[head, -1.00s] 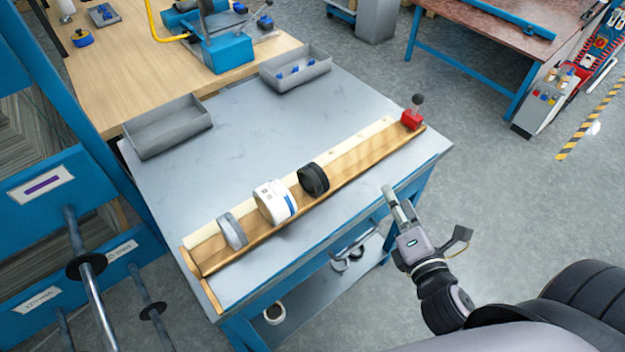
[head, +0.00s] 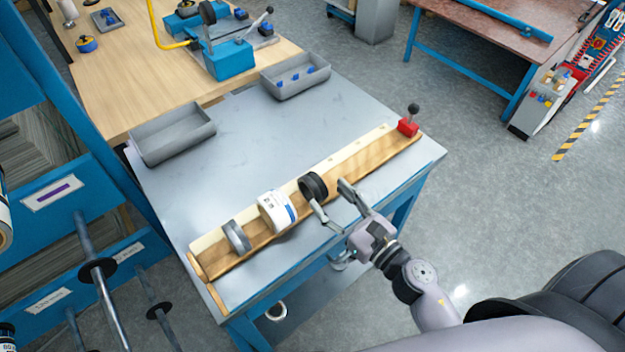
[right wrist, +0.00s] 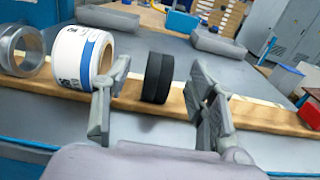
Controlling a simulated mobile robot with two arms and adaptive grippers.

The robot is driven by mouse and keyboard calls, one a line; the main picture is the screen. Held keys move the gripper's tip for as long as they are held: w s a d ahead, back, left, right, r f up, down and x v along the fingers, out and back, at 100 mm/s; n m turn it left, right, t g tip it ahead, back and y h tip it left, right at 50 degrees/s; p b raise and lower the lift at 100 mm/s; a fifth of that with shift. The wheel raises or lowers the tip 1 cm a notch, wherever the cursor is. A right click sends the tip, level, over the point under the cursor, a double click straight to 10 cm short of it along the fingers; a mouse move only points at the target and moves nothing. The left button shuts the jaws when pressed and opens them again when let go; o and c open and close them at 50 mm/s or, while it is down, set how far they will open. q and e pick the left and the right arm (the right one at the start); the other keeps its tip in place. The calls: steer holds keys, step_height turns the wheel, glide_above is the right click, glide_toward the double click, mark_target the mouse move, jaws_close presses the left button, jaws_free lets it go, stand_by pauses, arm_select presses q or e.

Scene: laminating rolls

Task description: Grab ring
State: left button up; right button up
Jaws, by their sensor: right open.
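A black ring (head: 312,186) stands on edge on the wooden rail (head: 365,161) on the grey table. It also shows in the right wrist view (right wrist: 157,78), between the two fingers and beyond their tips. A white roll with a blue stripe (head: 276,211) and a grey ring (head: 236,237) stand to its left on the rail. My right gripper (head: 328,203) is open at the table's front edge, close to the black ring, and holds nothing. In the right wrist view its left finger overlaps the white roll (right wrist: 82,58). My left gripper is not in view.
Two grey trays (head: 172,134) stand at the table's back edge, one with small blue parts. A red block with a black knob (head: 409,125) sits at the rail's right end. A blue rack with metal rods (head: 98,275) stands at the left. The rail's right half is clear.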

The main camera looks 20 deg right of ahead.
mark_target(315, 181)
steer(key=shift+p+x, duration=0.3)
steer(key=shift+x, duration=0.85)
steer(key=p+x, duration=0.1)
steer(key=x, duration=0.3)
steer(key=shift+w+d+f+p, duration=0.1)
steer(key=shift+w+f+p, duration=0.05)
steer(key=shift+w+p, duration=0.15)
steer(key=shift+w+f, duration=0.15)
steer(key=shift+w, duration=0.15)
